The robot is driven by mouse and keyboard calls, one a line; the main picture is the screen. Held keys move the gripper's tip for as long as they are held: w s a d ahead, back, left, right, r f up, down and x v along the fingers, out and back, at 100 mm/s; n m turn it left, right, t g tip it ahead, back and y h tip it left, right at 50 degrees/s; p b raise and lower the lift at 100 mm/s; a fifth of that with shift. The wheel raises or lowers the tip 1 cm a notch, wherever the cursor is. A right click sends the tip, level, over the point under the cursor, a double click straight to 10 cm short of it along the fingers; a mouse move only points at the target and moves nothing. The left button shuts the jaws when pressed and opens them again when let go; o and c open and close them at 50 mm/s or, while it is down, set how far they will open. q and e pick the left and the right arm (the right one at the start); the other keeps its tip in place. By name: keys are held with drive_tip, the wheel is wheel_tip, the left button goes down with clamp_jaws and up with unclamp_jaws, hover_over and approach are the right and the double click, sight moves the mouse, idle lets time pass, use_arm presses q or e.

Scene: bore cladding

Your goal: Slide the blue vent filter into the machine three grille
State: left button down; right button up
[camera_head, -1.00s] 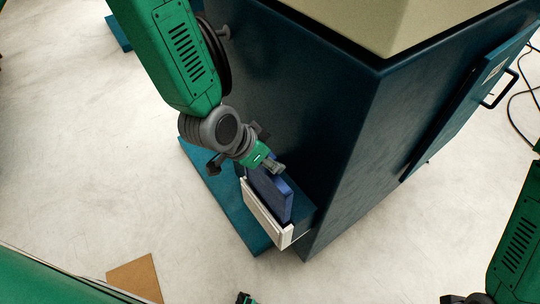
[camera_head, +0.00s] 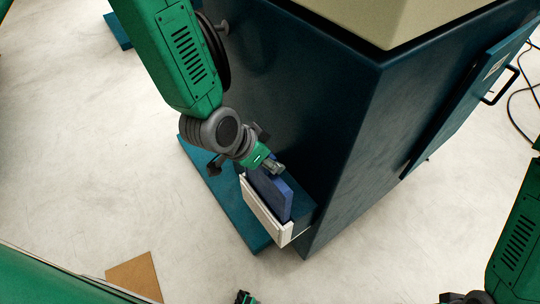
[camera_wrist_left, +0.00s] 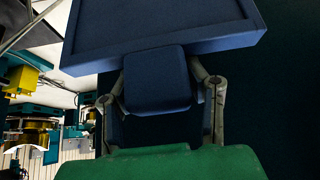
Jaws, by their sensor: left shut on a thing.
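The blue vent filter (camera_head: 272,196) stands upright, low beside the dark blue machine, its lower part behind the white-fronted grille holder (camera_head: 262,212). How deep it sits is hard to tell. My left gripper (camera_head: 272,165) is above it, shut on its top tab. In the left wrist view, the filter (camera_wrist_left: 160,28) shows as a broad framed panel with its square tab (camera_wrist_left: 157,80) between the fingers of my left gripper (camera_wrist_left: 162,85). My right arm shows at the right edge of the head view; its gripper is not clearly seen.
The machine body (camera_head: 335,125) rises close beside my left arm. A teal base plate (camera_head: 228,200) lies at its foot. A door with a black handle (camera_head: 498,88) is on the right face. A brown board (camera_head: 135,275) lies on the floor.

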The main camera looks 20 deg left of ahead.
use_arm(q)
wheel_tip(320, 180, down, 13)
drive_tip(key=b, duration=0.9)
drive_tip(key=shift+f, duration=0.2)
idle(3.7)
drive_tip(key=c, duration=0.8)
unclamp_jaws()
drive_tip(key=shift+s+a+r, duration=0.1)
drive_tip(key=shift+r, duration=0.2)
drive_tip(key=v, duration=1.1)
drive_tip(key=shift+s+a+r, duration=0.1)
drive_tip(key=shift+a, duration=0.05)
